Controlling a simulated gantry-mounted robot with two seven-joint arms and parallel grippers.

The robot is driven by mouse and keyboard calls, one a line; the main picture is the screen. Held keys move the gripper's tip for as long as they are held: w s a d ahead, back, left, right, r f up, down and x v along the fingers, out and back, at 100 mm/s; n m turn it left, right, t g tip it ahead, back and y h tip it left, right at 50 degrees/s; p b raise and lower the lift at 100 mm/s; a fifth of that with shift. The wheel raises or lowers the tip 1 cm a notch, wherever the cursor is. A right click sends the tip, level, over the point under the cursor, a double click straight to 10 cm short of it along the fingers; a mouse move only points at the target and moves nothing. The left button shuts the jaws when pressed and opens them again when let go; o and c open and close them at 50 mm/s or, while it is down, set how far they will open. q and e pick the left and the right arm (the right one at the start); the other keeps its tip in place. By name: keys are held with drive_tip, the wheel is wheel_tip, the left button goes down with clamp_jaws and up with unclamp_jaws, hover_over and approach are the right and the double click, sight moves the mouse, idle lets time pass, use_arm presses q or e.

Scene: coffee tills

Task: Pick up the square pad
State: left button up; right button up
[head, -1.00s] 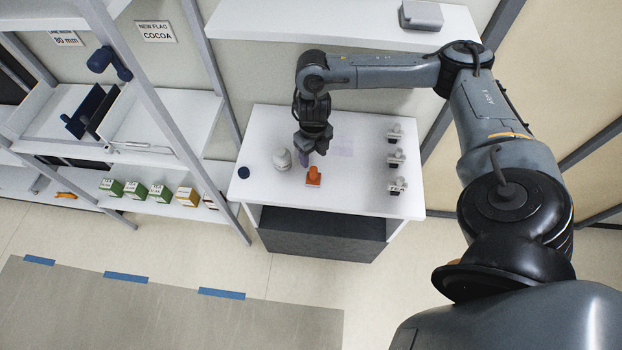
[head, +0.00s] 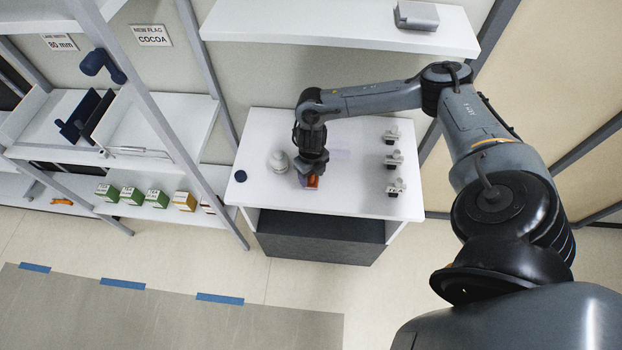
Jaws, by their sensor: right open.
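My right gripper (head: 308,178) points down over the white counter (head: 360,200), open and right at a small orange block-like thing (head: 314,182). The gripper hides most of the orange thing, and contact cannot be told. A dark purplish patch shows beside it at the fingertips, too small to make out. A pale lilac flat patch (head: 341,155) lies on the counter just behind and right of the gripper. I cannot tell for certain which of these is the square pad. My left gripper is not in view.
A white rounded jar (head: 279,161) stands close left of the gripper. A dark blue round thing (head: 240,175) lies at the counter's left edge. Three small grey-white devices (head: 391,160) line the right side. A white shelf (head: 340,28) hangs behind. The counter's front right is clear.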

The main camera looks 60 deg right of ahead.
drive_tip(key=shift+f, duration=0.1)
drive_tip(key=shift+c, duration=0.3)
clamp_jaws()
